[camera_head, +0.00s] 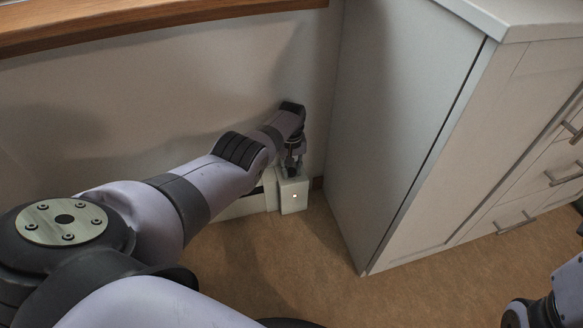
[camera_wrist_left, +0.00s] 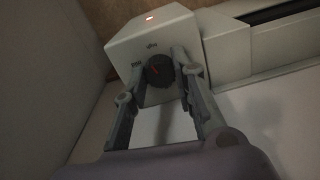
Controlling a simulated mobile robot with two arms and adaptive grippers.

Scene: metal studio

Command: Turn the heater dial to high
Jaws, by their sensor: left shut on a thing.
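The heater (camera_head: 273,192) is a low white unit along the wall, with a white control box (camera_head: 294,194) at its right end. A small orange-red light glows on the box. In the head view the left gripper (camera_head: 291,165) reaches down to the top of the box, and the dial is hidden there.
A white cabinet (camera_head: 390,120) with drawers stands close to the right of the heater box. A wooden sill (camera_head: 150,15) runs along the wall above. The brown floor (camera_head: 300,260) in front is clear. Part of my right arm shows at the lower right.

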